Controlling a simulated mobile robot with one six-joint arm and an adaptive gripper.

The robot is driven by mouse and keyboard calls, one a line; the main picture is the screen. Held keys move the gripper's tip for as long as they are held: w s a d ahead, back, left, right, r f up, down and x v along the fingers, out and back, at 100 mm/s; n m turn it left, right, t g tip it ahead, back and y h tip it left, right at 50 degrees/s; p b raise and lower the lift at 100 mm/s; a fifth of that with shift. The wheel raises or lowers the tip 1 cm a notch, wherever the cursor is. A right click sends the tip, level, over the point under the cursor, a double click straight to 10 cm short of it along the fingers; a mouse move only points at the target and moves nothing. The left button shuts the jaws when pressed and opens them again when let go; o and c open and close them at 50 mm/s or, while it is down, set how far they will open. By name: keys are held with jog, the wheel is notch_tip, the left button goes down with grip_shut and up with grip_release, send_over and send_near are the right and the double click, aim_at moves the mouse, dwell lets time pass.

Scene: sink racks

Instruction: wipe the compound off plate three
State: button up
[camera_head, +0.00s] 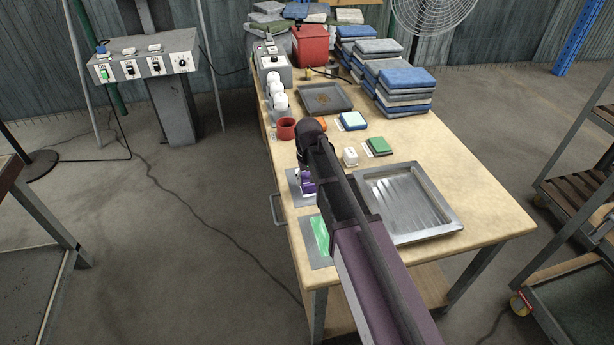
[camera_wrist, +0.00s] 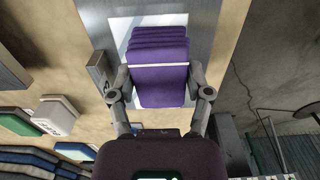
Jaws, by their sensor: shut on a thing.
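My gripper (camera_wrist: 159,80) is shut on a purple folded pad (camera_wrist: 160,62), with one finger on each side of it in the wrist view. The pad is over a grey plate (camera_wrist: 206,22) that bears a white patch (camera_wrist: 122,32). The pad hides part of the patch; whether it touches the plate I cannot tell. In the head view this plate (camera_head: 292,181) lies by the table's left edge, and the purple pad (camera_head: 308,188) shows beside my arm. A nearer grey plate (camera_head: 312,258) bears a bright green patch (camera_head: 321,235). Which plate is number three I cannot read.
A wide metal tray (camera_head: 440,213) lies right of my arm. A white block (camera_head: 350,156), green pad (camera_head: 379,145) and blue-and-white pad (camera_head: 352,120) stand beyond. A red cup (camera_head: 286,129), dark tray (camera_head: 324,98) and folded cloth stacks (camera_head: 404,90) are farther back. The table's right front is clear.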

aim_at(311, 197)
jog(key=shift+s+d+f, duration=0.1)
jog(key=shift+s+d, duration=0.05)
jog(key=shift+s, duration=0.4)
jog(key=shift+s+d, duration=0.2)
jog(key=shift+s, duration=0.65)
jog(key=shift+s+d, duration=0.2)
jog(key=shift+s, duration=0.6)
jog(key=shift+w+a, duration=0.25)
jog(key=shift+w, duration=0.65)
jog(key=shift+w+a, duration=0.2)
jog(key=shift+w, duration=0.7)
jog(key=shift+w+a, duration=0.25)
jog(key=shift+w, duration=0.6)
jog(key=shift+w+a, duration=0.2)
jog(key=shift+w, duration=0.65)
